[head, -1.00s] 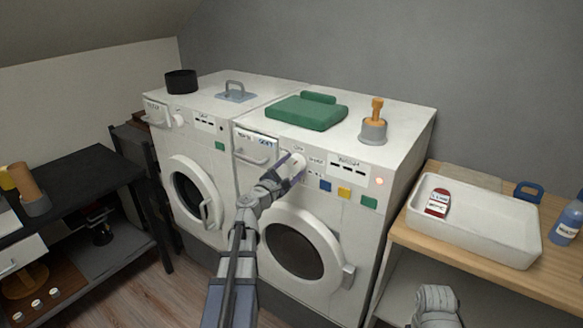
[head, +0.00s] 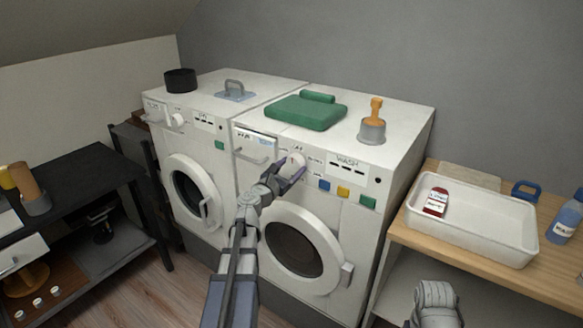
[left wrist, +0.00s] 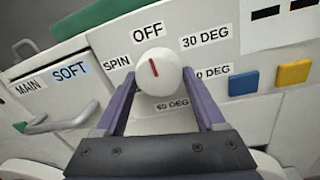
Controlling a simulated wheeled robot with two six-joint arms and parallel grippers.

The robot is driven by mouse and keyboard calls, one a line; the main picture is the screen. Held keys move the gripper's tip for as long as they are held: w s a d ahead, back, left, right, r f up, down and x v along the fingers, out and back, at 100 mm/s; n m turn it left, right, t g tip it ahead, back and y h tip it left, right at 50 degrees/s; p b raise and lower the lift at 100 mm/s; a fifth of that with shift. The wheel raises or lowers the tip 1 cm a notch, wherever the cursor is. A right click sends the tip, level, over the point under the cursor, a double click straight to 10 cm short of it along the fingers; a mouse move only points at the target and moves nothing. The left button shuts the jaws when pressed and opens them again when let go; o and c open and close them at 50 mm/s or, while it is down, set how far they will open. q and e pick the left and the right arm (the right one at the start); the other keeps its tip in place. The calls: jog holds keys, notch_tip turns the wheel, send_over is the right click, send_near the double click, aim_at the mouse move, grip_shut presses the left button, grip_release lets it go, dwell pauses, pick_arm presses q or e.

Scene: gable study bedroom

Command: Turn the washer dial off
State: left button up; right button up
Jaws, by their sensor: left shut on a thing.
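The washer (head: 335,225) is the right-hand white machine, labelled WASH. Its white round dial (head: 292,161) is on the front panel. In the left wrist view the dial (left wrist: 158,77) has a red mark pointing up at the OFF label (left wrist: 148,32). SPIN is to its left, 30 DEG and another label partly hidden by a finger to its right, 60 DEG below. My left gripper (head: 287,172) is shut on the dial, one purple finger on each side. The small round lamp (head: 378,180) on the panel is dark.
A second white machine (head: 188,140) stands to the left. A green folded thing (head: 306,112) and an orange-handled thing (head: 373,125) sit on the washer. Blue, yellow and green buttons are right of the dial. A wooden counter (head: 430,245) with a white tray (head: 480,232) is at right.

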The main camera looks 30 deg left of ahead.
dwell(0.4)
pick_arm(q)
jog(key=o, duration=1.3)
jog(key=shift+o, duration=0.2)
jog(key=s, duration=0.8)
jog(key=shift+w, duration=0.1)
